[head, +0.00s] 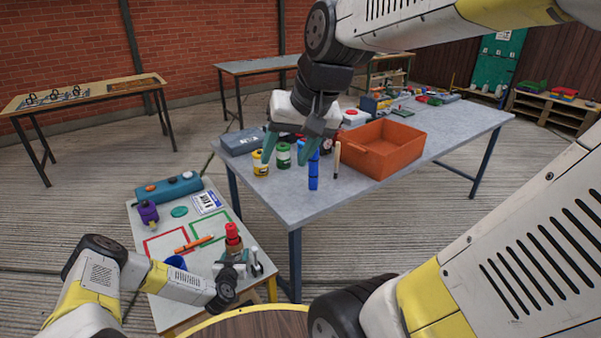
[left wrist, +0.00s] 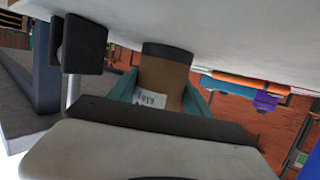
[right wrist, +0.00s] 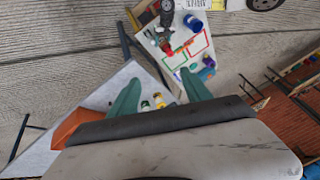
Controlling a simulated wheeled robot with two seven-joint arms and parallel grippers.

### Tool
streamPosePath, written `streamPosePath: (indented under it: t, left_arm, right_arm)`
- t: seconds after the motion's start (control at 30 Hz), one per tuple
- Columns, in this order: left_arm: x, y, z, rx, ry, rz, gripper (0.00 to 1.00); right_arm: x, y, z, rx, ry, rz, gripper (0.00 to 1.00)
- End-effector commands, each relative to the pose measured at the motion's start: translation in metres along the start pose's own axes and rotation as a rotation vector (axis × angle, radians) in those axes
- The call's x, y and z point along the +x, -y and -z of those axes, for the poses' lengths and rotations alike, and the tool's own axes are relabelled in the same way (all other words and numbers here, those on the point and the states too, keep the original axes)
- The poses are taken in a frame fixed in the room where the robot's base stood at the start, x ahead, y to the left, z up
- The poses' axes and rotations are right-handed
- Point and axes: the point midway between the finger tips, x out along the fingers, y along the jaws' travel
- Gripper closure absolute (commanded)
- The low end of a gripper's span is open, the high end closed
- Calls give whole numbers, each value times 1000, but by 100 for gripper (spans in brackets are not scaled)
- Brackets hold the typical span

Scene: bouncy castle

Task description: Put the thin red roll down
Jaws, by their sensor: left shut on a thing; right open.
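I see no separate thin red roll clearly. My right gripper (head: 290,150) is open and empty above the grey table, its fingers (right wrist: 158,100) apart.
The small table has red and green outlines, an orange stick (head: 194,243), a blue cup (head: 176,262) and a purple thing (head: 148,213). The grey table (head: 310,207) carries yellow and green jars, a blue cylinder (head: 313,172) and an orange bin (head: 378,154).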

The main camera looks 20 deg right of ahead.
Motion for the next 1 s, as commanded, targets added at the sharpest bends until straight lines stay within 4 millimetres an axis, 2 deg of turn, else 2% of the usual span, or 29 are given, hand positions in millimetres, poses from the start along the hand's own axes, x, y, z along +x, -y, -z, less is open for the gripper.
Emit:
streamPosePath:
  t: [0.03,0.1,0.3,0.67,0.7,0.8,1.0]
  left_arm:
    - [0,0,1,0,-2,0,100]
    - [0,0,1,0,-2,0,100]
    - [0,0,1,0,-2,0,100]
    - [0,0,1,0,-3,0,100]
    - [0,0,1,0,-3,0,35]
    - [0,0,1,0,-2,0,18]
    - [0,0,0,0,-1,0,18]
  right_arm:
    - [-8,-3,-13,-25,-23,1,43]
    - [-14,-6,-28,-60,-45,0,43]
    - [-21,-10,-55,-126,-82,-5,43]
    - [-22,-11,-61,-140,-90,-7,43]
    - [-22,-11,-61,-140,-90,-7,43]
    - [-22,-11,-60,-139,-90,-7,43]
    - [-22,-11,-60,-139,-90,-7,43]
